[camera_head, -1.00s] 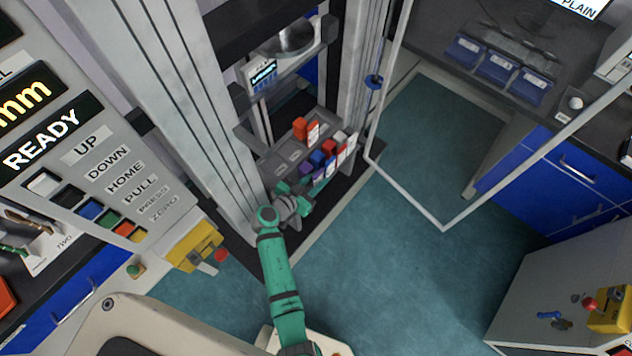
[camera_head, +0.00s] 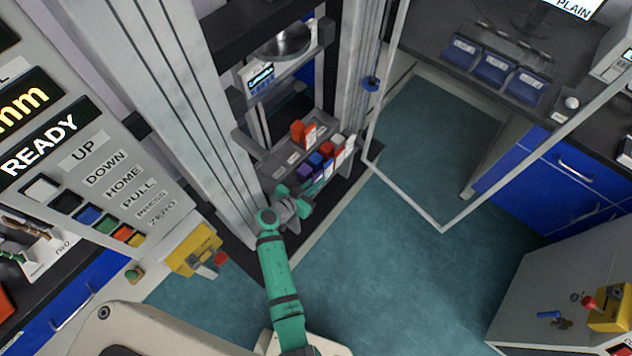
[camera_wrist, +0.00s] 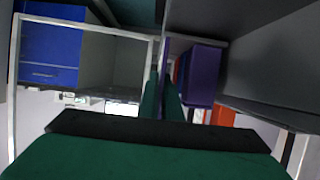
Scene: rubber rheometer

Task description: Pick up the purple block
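The purple block (camera_head: 305,171) sits at the near left end of a row of coloured blocks on a low grey shelf of the machine. In the wrist view the purple block (camera_wrist: 204,72) stands to the right of the green fingers. My gripper (camera_head: 295,199) is low beside the machine's column, just short of the block's near side. In the wrist view my gripper's fingers (camera_wrist: 163,98) run close together, with a thin purple strip between them. I cannot tell whether that strip is part of the block or whether the fingers touch it.
Blue (camera_head: 316,159), red (camera_head: 327,149) and white blocks stand behind the purple one. The machine's column (camera_head: 215,115) is close on the left. An open framed door (camera_head: 403,195) stands to the right, with clear floor around it.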

